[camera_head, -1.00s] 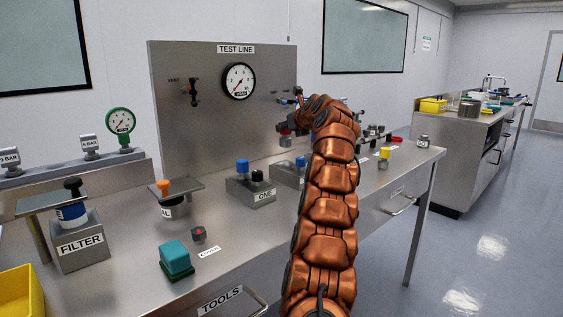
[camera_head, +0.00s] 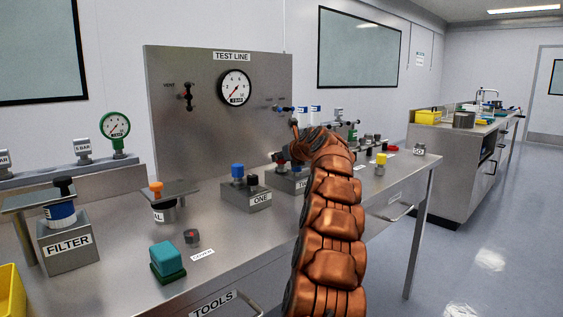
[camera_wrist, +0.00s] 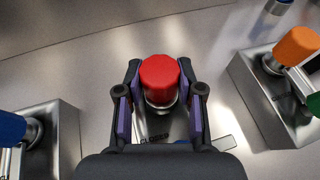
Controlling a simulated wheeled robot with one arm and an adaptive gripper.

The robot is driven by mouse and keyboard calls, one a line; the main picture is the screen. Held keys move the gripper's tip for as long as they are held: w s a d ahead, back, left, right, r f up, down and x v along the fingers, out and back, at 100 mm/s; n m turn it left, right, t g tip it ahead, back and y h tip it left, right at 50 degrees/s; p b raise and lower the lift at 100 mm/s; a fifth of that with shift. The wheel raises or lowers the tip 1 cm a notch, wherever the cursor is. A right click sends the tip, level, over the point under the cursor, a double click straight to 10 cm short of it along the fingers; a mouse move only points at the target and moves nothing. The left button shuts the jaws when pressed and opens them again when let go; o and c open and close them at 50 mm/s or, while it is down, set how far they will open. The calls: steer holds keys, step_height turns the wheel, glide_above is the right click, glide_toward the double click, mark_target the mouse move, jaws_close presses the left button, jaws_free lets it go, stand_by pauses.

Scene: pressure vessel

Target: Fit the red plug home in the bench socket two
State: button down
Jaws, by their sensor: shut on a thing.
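The red plug (camera_wrist: 159,78) is upright between the fingers of my gripper (camera_wrist: 160,92) in the wrist view, with a metal collar below its red cap. My gripper is shut on it. In the head view the gripper (camera_head: 291,156) is just above a metal block (camera_head: 284,183), partly hidden behind my arm, right of the block labelled ONE (camera_head: 259,200). A bit of the red plug (camera_head: 281,158) shows there. The plug's lower end and the socket under it are hidden, so I cannot tell whether they touch.
A blue plug (camera_wrist: 11,127) on a block stands left in the wrist view; an orange one (camera_wrist: 297,46) on a block stands right. The test panel (camera_head: 190,125) rises behind. A teal block (camera_head: 166,257) and the FILTER stand (camera_head: 68,245) are to the left.

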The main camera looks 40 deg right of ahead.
steer(key=c, duration=0.7)
jaws_free()
steer(key=shift+w+f, duration=0.1)
steer(key=shift+f, duration=0.05)
steer(key=shift+p+v, duration=0.85)
steer(key=shift+v, duration=5.2)
